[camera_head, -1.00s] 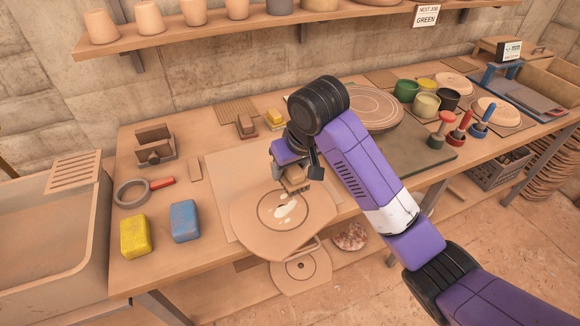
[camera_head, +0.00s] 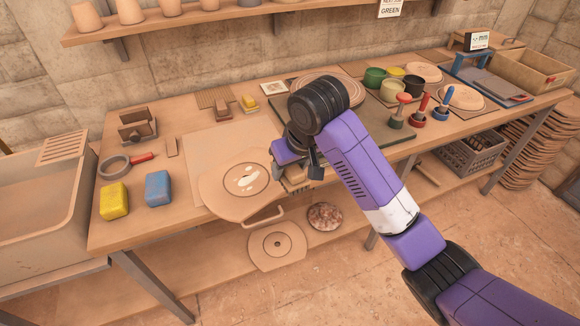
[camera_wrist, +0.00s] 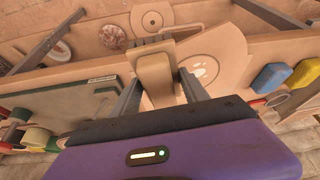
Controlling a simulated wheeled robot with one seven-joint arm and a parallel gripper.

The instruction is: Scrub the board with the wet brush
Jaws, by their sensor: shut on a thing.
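My gripper (camera_head: 297,172) is shut on a wooden brush, whose tan back (camera_wrist: 155,78) shows between the two fingers in the wrist view, with dark bristles at its far end. In the head view the brush (camera_head: 298,186) is mostly hidden beneath the gripper, just right of the board and near the table's front edge. The board also shows in the wrist view (camera_wrist: 228,48). The brush seems apart from it.
A yellow sponge (camera_head: 114,201) and a blue sponge (camera_head: 158,188) lie left of the board, beside a basin (camera_head: 50,205). Paint pots (camera_head: 376,78) and stamps (camera_head: 421,107) stand at right. A lower shelf holds a round disc (camera_head: 277,245).

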